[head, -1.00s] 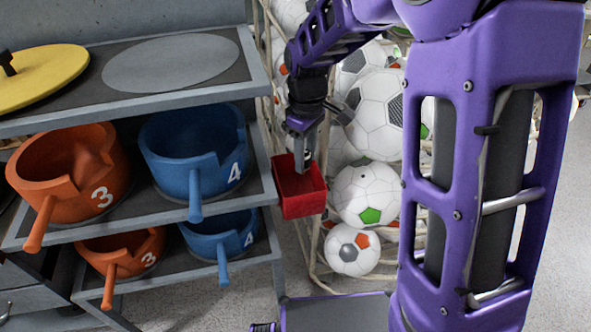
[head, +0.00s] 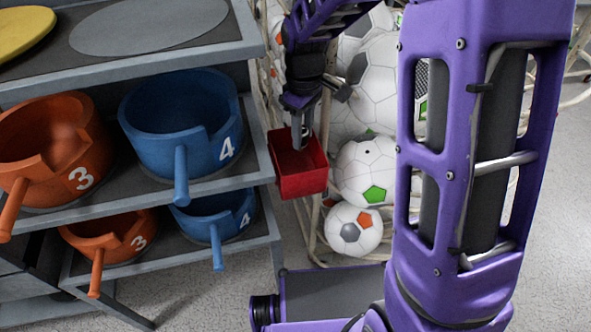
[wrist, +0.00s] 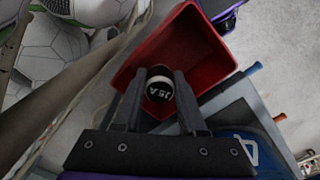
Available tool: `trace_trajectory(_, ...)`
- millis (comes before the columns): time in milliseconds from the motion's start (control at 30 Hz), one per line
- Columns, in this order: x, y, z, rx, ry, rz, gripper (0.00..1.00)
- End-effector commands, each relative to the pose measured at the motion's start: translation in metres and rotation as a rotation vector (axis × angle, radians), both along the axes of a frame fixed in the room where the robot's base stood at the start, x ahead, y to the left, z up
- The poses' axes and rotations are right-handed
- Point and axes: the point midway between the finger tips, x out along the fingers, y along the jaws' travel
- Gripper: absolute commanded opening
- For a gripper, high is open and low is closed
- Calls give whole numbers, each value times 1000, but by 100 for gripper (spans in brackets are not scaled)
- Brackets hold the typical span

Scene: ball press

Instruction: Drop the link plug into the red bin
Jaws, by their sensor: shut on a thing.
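The link plug (wrist: 160,87) is a small dark cylinder with a pale rim and "15 A" on its end. It sits between the two fingers of my gripper (wrist: 160,98), which is shut on it. The red bin (wrist: 205,60) is an open box below the plug in the wrist view. In the head view my gripper (head: 299,146) points down over the opening of the red bin (head: 303,184). The plug is too small or hidden to make out there. Whether the fingertips are below the rim I cannot tell.
Left of the bin is a grey shelf (head: 262,180) with orange pots (head: 62,150) and blue pots (head: 165,108). Behind and right of the bin, a rack holds several footballs (head: 365,172). Open floor (head: 190,300) lies in front.

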Motion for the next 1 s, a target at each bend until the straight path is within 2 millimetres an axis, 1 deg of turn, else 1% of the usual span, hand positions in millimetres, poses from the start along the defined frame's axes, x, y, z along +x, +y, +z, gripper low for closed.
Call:
trace_trajectory(33,0,0,-7,0,0,0,0)
trace_trajectory(100,0,0,-9,0,0,0,0)
trace_trajectory(367,0,0,-9,0,0,0,0)
trace_trajectory(400,0,0,-9,0,0,0,47)
trace_trajectory(467,0,0,-9,0,0,0,58)
trace_trajectory(500,0,0,-9,0,0,0,65)
trace_trajectory(567,0,0,-9,0,0,0,75)
trace_trajectory(833,0,0,-7,0,-1,-1,75)
trace_trajectory(933,1,0,1,0,-4,-1,75)
trace_trajectory(1000,1,0,12,0,-4,-1,75)
